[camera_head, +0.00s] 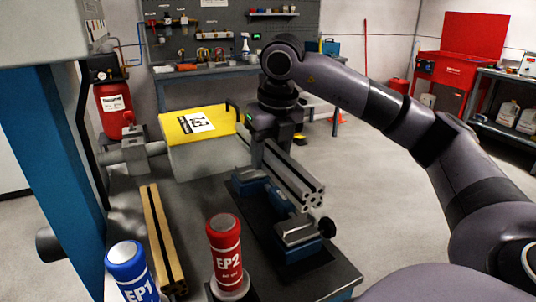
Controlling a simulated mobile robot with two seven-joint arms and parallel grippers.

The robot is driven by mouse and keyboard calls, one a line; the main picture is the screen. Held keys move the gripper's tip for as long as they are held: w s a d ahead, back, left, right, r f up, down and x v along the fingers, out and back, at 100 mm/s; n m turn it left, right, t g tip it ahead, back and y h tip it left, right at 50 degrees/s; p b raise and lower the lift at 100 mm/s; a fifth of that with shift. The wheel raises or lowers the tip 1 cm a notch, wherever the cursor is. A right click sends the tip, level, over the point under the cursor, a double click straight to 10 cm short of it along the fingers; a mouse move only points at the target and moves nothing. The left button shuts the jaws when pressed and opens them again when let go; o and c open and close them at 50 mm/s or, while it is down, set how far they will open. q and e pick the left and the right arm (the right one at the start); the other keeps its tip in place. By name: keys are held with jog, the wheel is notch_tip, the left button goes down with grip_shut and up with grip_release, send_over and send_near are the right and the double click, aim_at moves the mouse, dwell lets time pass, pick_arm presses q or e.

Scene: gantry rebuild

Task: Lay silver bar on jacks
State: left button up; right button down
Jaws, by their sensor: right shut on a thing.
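The silver bar (290,180) is a slotted metal profile, its end face turned toward me. My right gripper (262,150) comes down from above and is shut on the bar's far part. Two blue supports with silver tops, which look like the jacks, stand on a dark plate: a far one (245,183) and a near one (297,240) with a black knob. The bar lies over or just above them; I cannot tell whether it touches. The gripper's fingertips are partly hidden. My left gripper is not in view.
A brass-coloured bar (159,235) lies left of the dark plate (335,275). A blue EP1 cylinder (127,265) and a red EP2 cylinder (225,250) stand in front. A yellow-topped box (200,122) is behind. A blue post (62,150) rises at left. Open floor lies right.

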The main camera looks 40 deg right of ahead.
jog(key=shift+s+b+x, duration=0.2)
jog(key=shift+b+x, duration=0.5)
jog(key=shift+x, duration=0.15)
jog(key=shift+s+b+x, duration=0.15)
jog(key=shift+b+x, duration=0.55)
jog(key=shift+x, duration=0.15)
jog(key=shift+s+b+x, duration=0.25)
jog(key=shift+b+x, duration=0.65)
jog(key=shift+x, duration=0.3)
jog(key=shift+a+f, duration=0.1)
jog(key=shift+a, duration=0.05)
jog(key=shift+f, duration=0.2)
jog(key=shift+c, duration=2.2)
grip_release()
